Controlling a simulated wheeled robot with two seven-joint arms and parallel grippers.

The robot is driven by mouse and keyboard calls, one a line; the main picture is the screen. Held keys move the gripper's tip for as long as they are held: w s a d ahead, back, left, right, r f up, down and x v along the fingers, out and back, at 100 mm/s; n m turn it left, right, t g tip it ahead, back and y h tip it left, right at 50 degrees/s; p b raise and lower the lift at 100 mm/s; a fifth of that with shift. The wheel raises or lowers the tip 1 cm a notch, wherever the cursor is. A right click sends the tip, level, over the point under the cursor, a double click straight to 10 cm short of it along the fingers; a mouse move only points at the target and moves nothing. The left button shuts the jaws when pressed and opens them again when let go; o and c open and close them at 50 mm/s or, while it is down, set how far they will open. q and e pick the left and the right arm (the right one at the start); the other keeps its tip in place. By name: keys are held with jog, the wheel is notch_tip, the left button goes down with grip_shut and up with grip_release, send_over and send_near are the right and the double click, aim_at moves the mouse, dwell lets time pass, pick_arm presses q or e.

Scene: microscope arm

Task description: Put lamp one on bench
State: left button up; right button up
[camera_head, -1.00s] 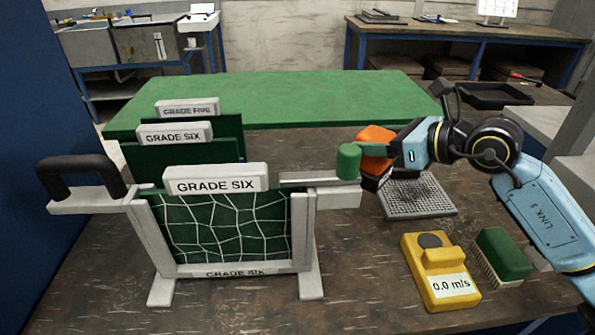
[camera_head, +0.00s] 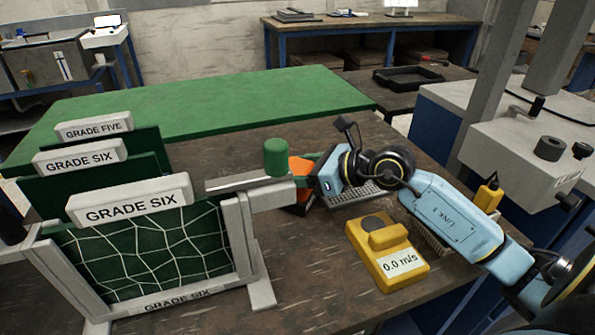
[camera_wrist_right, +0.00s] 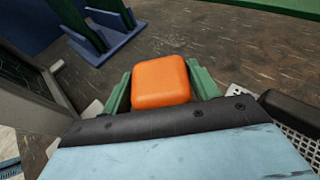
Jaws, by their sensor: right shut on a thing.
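My right gripper (camera_wrist_right: 163,88) has its green fingers on both sides of an orange block (camera_wrist_right: 160,82) with rounded edges, and is shut on it. In the head view the orange block (camera_head: 300,167) is mostly hidden behind my right gripper (camera_head: 312,176) and a white bracket. Its lower part looks dark there. No label on it can be read, so I cannot tell whether it is lamp one. The brown bench top (camera_head: 300,275) spreads below. My left gripper is not in view.
A yellow meter (camera_head: 388,255) and a grey grille (camera_head: 352,194) lie nearby. A green-topped table (camera_head: 200,108) stands behind. A grey machine (camera_head: 520,150) stands right.

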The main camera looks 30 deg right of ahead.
jog(key=shift+r, duration=0.1)
jog(key=shift+f, duration=0.2)
jog(key=o, duration=1.1)
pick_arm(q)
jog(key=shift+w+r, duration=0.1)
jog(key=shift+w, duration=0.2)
pick_arm(e)
jog(key=shift+o, duration=0.2)
jog(key=shift+r, duration=0.15)
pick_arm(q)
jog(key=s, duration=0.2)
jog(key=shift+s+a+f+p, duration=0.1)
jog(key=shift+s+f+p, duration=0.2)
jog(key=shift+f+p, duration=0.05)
pick_arm(e)
jog(key=v, duration=1.2)
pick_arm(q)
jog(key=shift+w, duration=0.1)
